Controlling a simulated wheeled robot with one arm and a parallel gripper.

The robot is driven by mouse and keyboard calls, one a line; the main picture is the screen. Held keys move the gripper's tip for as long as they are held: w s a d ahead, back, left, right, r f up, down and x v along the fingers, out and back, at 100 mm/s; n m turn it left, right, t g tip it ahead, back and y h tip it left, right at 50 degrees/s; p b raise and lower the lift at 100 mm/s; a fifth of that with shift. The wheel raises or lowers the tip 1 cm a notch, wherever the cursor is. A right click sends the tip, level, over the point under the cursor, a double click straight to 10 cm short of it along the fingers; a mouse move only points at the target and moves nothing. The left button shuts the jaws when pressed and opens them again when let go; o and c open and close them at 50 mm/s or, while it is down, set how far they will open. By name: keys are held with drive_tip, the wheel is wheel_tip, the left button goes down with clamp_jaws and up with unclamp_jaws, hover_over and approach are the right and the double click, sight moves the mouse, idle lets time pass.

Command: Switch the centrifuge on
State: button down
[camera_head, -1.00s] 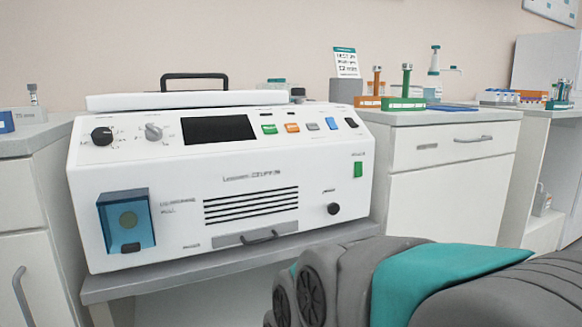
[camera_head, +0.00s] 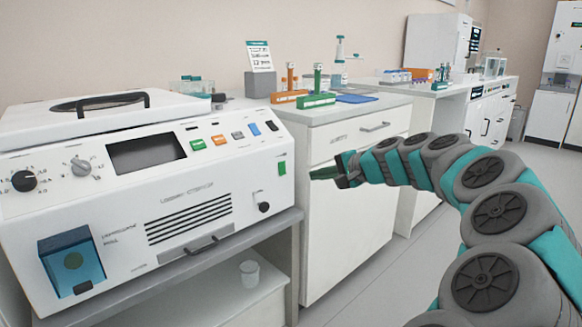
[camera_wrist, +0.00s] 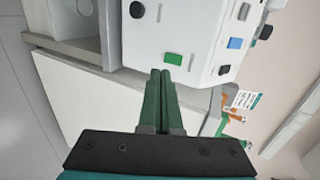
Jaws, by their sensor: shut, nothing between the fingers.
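The centrifuge (camera_head: 205,225) is a white box with a lid and handle on top, at the left in the head view. Its dark screen (camera_head: 146,153) is blank. A green switch (camera_head: 282,168) sits at the right end of its front. In the wrist view the green switch (camera_wrist: 173,58) is just beyond the fingertips. My gripper (camera_head: 318,173) has green fingers, held together and empty, pointing left at the switch with a gap in the head view. In the wrist view my gripper (camera_wrist: 160,78) appears close to the switch; contact cannot be told.
The centrifuge stands on a grey bench (camera_head: 180,275) with a cup (camera_head: 249,272) on the shelf below. A white cabinet (camera_head: 350,205) to the right carries an orange rack (camera_head: 289,97), a green rack (camera_head: 316,100) and a sign (camera_head: 259,56). Open floor (camera_head: 375,280) lies at the front.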

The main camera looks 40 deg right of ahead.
sight(283, 170)
drive_tip(key=shift+s+d+r+m+h, duration=0.1)
drive_tip(key=shift+s+d+m+h, duration=0.05)
drive_tip(key=shift+d, duration=0.35)
drive_tip(key=shift+s+d+r+m+h, duration=0.1)
drive_tip(key=shift+s+d+m+h, duration=0.05)
drive_tip(key=shift+d, duration=0.3)
drive_tip(key=shift+f, duration=0.1)
drive_tip(key=x, duration=0.4)
drive_tip(key=r+p+x, duration=0.1)
drive_tip(key=x, duration=0.8)
drive_tip(key=shift+w+a, duration=0.1)
drive_tip(key=shift+w, duration=0.55)
drive_tip(key=shift+w, duration=0.2)
drive_tip(key=shift+r, duration=0.1)
drive_tip(key=shift+r+p, duration=0.7)
drive_tip(key=shift+r, duration=0.05)
drive_tip(key=shift+f, duration=0.1)
